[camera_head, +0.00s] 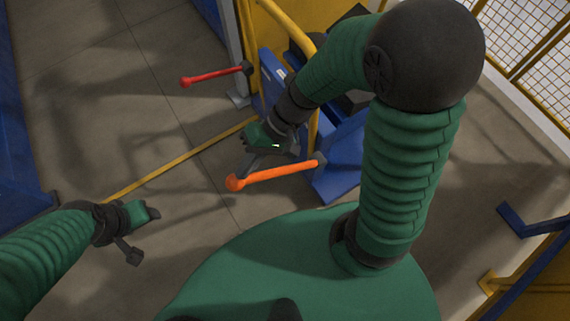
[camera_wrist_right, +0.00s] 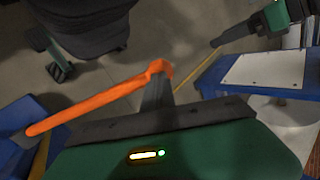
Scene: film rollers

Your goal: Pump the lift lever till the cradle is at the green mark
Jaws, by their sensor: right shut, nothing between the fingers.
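An orange lever (camera_head: 275,174) with a rounded knob at its left end sticks out from the blue machine, sloping slightly down to the left. It also shows in the right wrist view (camera_wrist_right: 95,103), its knob at the upper right end. My right gripper (camera_head: 246,171) is shut and empty close to the knob. In the wrist view its dark fingertips (camera_wrist_right: 157,88) overlap the area just below the knob; I cannot tell whether they touch. My left gripper (camera_head: 146,211) hangs over the floor at lower left, away from the lever; its jaw state is unclear. I cannot make out a cradle or green mark.
A red lever (camera_head: 215,76) sticks out left, farther back. A yellow rail (camera_head: 300,38) bends down beside the blue machine (camera_head: 340,180). A yellow line (camera_head: 165,172) crosses the floor. A blue structure stands at the left edge and mesh fencing (camera_head: 520,40) at upper right. The floor between is clear.

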